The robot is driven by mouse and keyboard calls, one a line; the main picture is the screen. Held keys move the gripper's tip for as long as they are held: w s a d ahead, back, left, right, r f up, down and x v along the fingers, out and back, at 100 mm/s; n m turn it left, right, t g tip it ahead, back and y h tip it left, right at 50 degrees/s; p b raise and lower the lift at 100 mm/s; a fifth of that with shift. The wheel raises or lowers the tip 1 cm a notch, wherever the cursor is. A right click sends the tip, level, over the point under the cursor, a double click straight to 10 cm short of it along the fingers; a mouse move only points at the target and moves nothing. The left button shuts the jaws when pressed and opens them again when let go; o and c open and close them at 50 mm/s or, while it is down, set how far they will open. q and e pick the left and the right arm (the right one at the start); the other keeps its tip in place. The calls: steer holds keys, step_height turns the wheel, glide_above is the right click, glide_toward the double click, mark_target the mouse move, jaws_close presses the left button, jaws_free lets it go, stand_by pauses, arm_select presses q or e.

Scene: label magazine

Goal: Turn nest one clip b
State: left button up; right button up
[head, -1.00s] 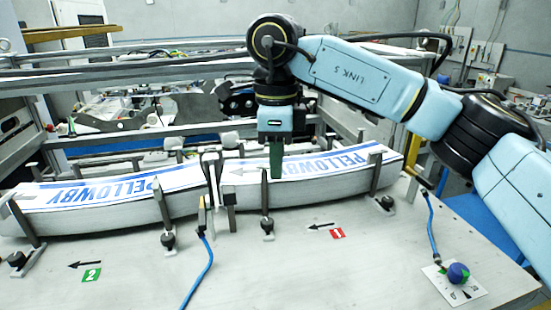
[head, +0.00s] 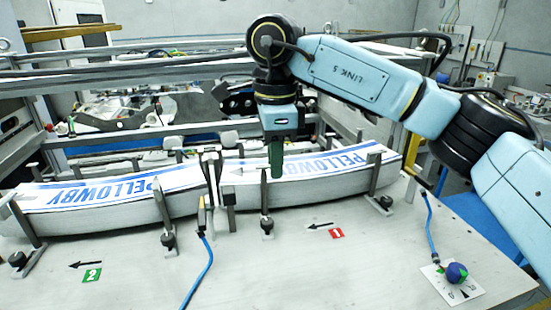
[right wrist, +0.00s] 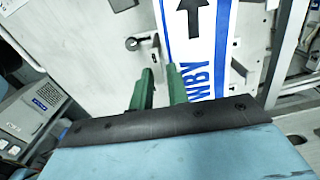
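Nest one, by the red "1" tag (head: 337,233), holds a curved label stack with blue PELLOWBY print (head: 335,163). Upright clips stand along its near side: one by the middle (head: 265,190) with a black knob (head: 267,226), one near the right end (head: 375,174). I cannot read which is clip b. My right gripper (head: 276,160) points down by the stack, just above and behind the middle clip's top. The right wrist view shows its two green fingers (right wrist: 159,75) apart, with a gap between, beside the stack's edge (right wrist: 165,35). My left gripper is out of view.
A second PELLOWBY stack (head: 95,192) lies at left by the green "2" tag (head: 92,275). A blue-topped dial (head: 457,273) sits at the front right. The table front (head: 330,275) is mostly clear, with blue cables.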

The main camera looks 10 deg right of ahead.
steer(key=shift+o, duration=1.3)
step_height(320, 180, up, 13)
steer(key=p, duration=0.1)
steer(key=shift+r, duration=0.15)
steer(key=shift+s, duration=0.1)
